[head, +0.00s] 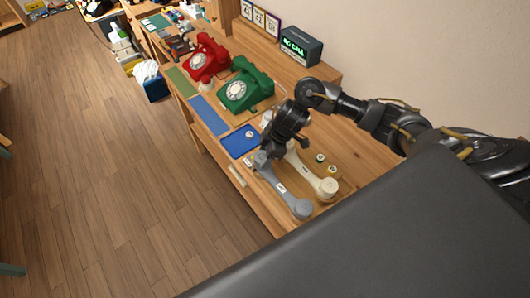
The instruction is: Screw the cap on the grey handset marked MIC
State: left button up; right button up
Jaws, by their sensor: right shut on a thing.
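The grey handset (279,187) lies on the wooden bench with a small white label on its grip. Its near end is round; its far end is partly covered by my right gripper. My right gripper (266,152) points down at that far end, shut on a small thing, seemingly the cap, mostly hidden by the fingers. I cannot tell whether the cap touches the handset or sits straight. The label is too small to read. My left gripper is not in view.
A cream handset (316,180) lies right beside the grey one. Two small round pieces (320,157) lie to its right. A blue tray (237,145) holds a small round piece. A green phone (246,88), a red phone (207,58) and a lit box (301,45) stand farther back.

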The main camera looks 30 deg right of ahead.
jog(key=shift+f+b, duration=0.35)
jog(key=shift+f, duration=0.35)
dwell(0.3)
jog(key=o, duration=0.9)
jog(key=shift+o, duration=0.2)
jog(key=v, duration=1.1)
